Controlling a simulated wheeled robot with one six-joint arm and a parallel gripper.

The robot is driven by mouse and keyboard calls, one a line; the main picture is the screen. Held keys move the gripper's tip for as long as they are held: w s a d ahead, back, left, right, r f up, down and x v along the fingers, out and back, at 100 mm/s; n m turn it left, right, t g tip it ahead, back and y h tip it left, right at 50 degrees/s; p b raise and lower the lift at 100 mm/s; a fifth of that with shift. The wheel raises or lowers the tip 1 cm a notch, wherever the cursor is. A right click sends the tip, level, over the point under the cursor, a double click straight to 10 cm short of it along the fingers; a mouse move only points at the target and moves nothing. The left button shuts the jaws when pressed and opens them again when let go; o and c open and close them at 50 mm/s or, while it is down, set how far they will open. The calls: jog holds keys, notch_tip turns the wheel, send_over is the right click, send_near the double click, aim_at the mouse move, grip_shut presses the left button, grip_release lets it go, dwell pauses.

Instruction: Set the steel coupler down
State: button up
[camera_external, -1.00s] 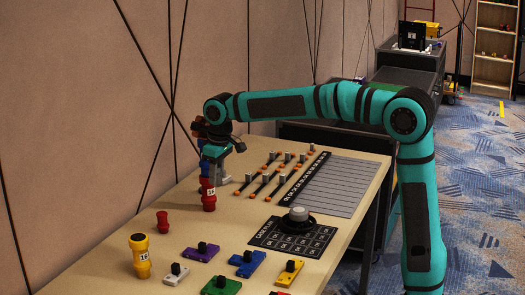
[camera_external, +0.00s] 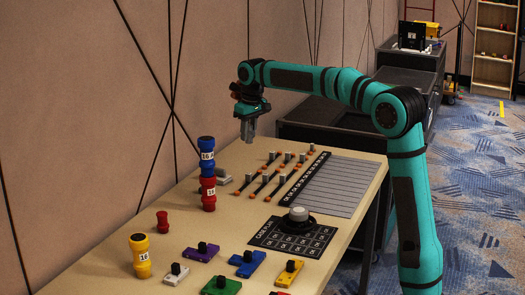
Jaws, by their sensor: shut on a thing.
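My gripper (camera_external: 247,122) is raised above the far part of the wooden table. It is shut on a grey metallic piece, the steel coupler (camera_external: 247,132), which hangs below the jaws and is clear of the tabletop. The fingertips are small and dark here, so the exact hold is hard to see.
A blue connector (camera_external: 206,155) stands on a red one (camera_external: 208,195), left of my gripper. A small red piece (camera_external: 162,222), a yellow connector (camera_external: 140,256) and several coloured blocks are nearer. A striped grey panel (camera_external: 335,187) lies right; a grey piece (camera_external: 222,177) lies behind the stack.

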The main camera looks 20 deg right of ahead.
jog(key=w+d+m, duration=0.3)
jog(key=w+d, duration=0.1)
jog(key=d, duration=1.3)
jog(key=w+d+m, duration=0.2)
jog(key=w+d, duration=0.2)
jog(key=d, duration=1.3)
jog(key=w+d+m, duration=0.3)
jog(key=w+d, duration=0.1)
jog(key=d, duration=1.4)
jog(key=shift+h, duration=0.4)
jog(key=f, duration=1.6)
jog(key=shift+w+a+f, duration=0.1)
jog(key=shift+w+f, duration=0.1)
jog(key=shift+f, duration=2.5)
jog(key=shift+f, duration=0.15)
jog(key=o, duration=1)
jog(key=shift+c, duration=0.2)
